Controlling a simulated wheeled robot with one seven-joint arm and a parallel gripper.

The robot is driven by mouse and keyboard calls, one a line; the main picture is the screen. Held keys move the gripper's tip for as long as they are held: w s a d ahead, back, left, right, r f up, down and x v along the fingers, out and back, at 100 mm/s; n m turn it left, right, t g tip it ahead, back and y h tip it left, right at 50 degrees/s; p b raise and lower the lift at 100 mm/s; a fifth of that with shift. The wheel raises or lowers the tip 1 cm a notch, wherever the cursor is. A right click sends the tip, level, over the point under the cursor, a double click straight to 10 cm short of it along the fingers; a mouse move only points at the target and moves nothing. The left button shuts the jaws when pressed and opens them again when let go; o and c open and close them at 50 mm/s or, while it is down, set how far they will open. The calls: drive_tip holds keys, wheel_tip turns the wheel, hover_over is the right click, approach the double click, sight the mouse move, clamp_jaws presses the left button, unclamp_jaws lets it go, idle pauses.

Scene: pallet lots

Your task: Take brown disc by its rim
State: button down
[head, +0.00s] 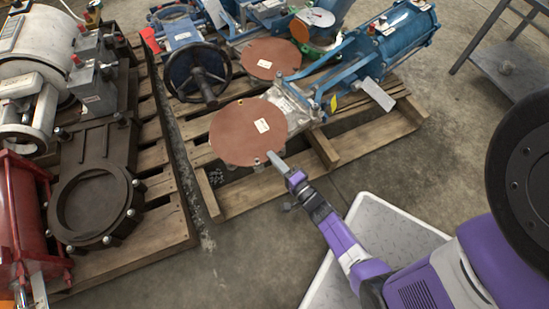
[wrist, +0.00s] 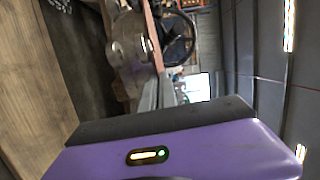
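A brown disc (head: 238,137) with a white label lies on the end of a metal valve body on the front of the middle pallet. A second brown disc (head: 262,68) with a label lies farther back. My gripper (head: 273,157) is at the near rim of the front disc, its grey fingertip reaching the edge. In the wrist view, a brown disc (wrist: 153,38) shows nearly edge-on, its lower end meeting the grey fingers (wrist: 158,92). Whether the fingers are closed on the rim or apart around it cannot be made out.
The wooden pallet (head: 262,193) carries blue valves and a black handwheel (head: 199,72). Another pallet on the left holds a dark flanged valve (head: 92,200) and a red cylinder (head: 22,220). A grey metal table (head: 512,70) stands at the upper right. Concrete floor is clear right of the pallet.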

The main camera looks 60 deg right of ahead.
drive_tip(key=shift+r, duration=0.25)
drive_tip(key=shift+r+p, duration=0.8)
drive_tip(key=shift+p, duration=0.3)
drive_tip(key=p+v, duration=0.1)
drive_tip(key=v, duration=0.9)
drive_tip(key=shift+d+p, duration=0.3)
drive_tip(key=shift+p, duration=0.1)
idle(0.4)
drive_tip(key=shift+s, duration=0.1)
